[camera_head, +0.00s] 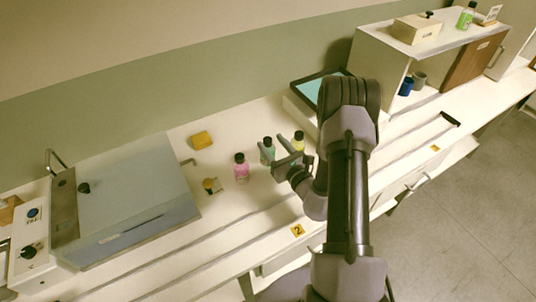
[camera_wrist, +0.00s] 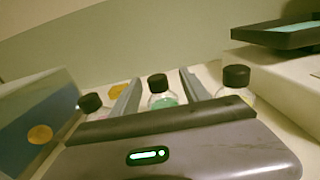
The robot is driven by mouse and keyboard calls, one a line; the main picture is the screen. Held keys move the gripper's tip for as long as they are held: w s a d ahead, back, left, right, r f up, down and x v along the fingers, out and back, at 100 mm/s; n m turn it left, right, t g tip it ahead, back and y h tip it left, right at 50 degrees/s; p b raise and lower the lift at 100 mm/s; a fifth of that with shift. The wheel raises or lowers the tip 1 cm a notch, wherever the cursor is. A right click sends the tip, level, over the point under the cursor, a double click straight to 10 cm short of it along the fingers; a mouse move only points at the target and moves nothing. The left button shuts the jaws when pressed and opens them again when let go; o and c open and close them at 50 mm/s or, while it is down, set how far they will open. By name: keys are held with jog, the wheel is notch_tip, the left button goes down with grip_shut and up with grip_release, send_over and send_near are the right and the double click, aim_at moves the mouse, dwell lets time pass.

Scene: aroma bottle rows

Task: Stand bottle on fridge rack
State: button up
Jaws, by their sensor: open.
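Three black-capped bottles stand upright on the white bench: a pink one (camera_head: 241,170), a green one (camera_head: 267,152) and a yellow one (camera_head: 299,144). My gripper (camera_head: 271,145) is open at the green bottle. In the wrist view the green bottle (camera_wrist: 162,98) shows between the two fingers of my gripper (camera_wrist: 159,77), with gaps on both sides. The pink bottle (camera_wrist: 90,102) is left of the fingers and the yellow bottle (camera_wrist: 236,80) right of them. My gripper body hides the lower parts of the bottles there. I cannot tell which thing is the fridge rack.
A grey-blue lidded box (camera_head: 130,205) stands at left. A dark-framed tray (camera_head: 308,90) is behind my arm. A white shelf unit (camera_head: 385,62) with mugs below stands at right, another green bottle (camera_head: 466,17) on top.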

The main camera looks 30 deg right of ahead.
aim_at(265, 137)
jog(key=w, duration=0.2)
jog(key=w+b, duration=0.1)
jog(key=w, duration=0.2)
jog(key=shift+w+a+f, duration=0.2)
jog(key=shift+w+a, duration=0.1)
jog(key=shift+w, duration=0.05)
grip_shut()
dwell(1.0)
